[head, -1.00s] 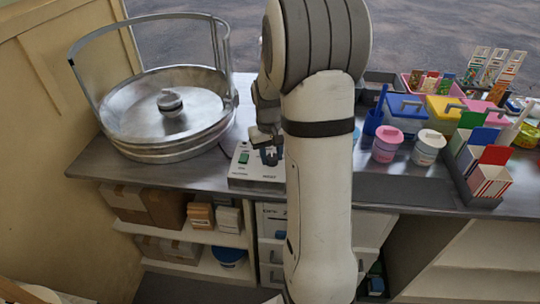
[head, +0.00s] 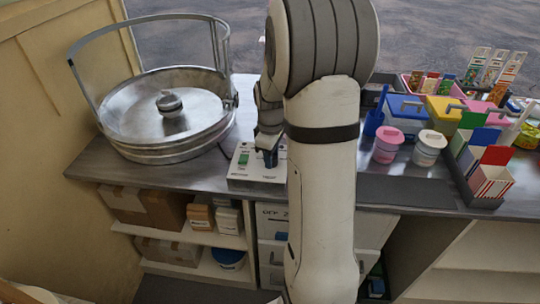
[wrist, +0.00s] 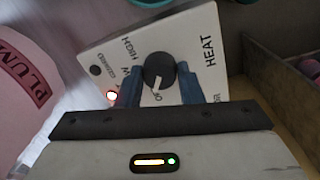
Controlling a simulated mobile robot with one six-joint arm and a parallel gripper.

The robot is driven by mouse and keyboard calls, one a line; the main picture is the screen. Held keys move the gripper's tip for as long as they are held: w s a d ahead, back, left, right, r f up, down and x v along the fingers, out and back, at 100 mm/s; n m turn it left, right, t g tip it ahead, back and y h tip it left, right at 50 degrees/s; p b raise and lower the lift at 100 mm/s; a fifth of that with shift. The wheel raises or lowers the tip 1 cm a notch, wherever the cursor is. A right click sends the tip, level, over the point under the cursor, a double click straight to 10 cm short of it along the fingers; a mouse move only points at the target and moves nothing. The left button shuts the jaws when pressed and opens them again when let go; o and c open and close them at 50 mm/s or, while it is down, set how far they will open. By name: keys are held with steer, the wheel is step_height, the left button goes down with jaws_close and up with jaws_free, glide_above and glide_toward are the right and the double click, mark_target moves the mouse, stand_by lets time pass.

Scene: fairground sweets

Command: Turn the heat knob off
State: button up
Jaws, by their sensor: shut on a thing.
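The white control box (head: 250,171) sits on the counter right of the round metal machine. In the wrist view its panel (wrist: 205,35) carries a round black heat knob (wrist: 159,66). The knob's white pointer mark faces the lower side, by the partly covered OFF lettering; HIGH is printed at its upper left. My gripper (wrist: 159,88) is shut on the knob, with one blue finger on each side. In the head view my gripper (head: 270,158) reaches down onto the box, and the knob is hidden.
A metal machine with a raised hoop (head: 165,105) stands to the left. A green switch (head: 243,159) is on the box. A pink tub (wrist: 25,90) is close by in the wrist view. Tubs, coloured boxes and a striped carton (head: 490,182) crowd the counter's right.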

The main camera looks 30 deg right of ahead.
steer(key=shift+w+r+n, duration=0.15)
steer(key=shift+w+n, duration=0.05)
steer(key=shift+n, duration=0.4)
steer(key=o, duration=0.8)
steer(key=shift+o, duration=0.8)
steer(key=shift+s+a+r, duration=0.1)
steer(key=shift+r, duration=1.8)
steer(key=shift+s+a+r, duration=0.1)
steer(key=shift+r, duration=1.8)
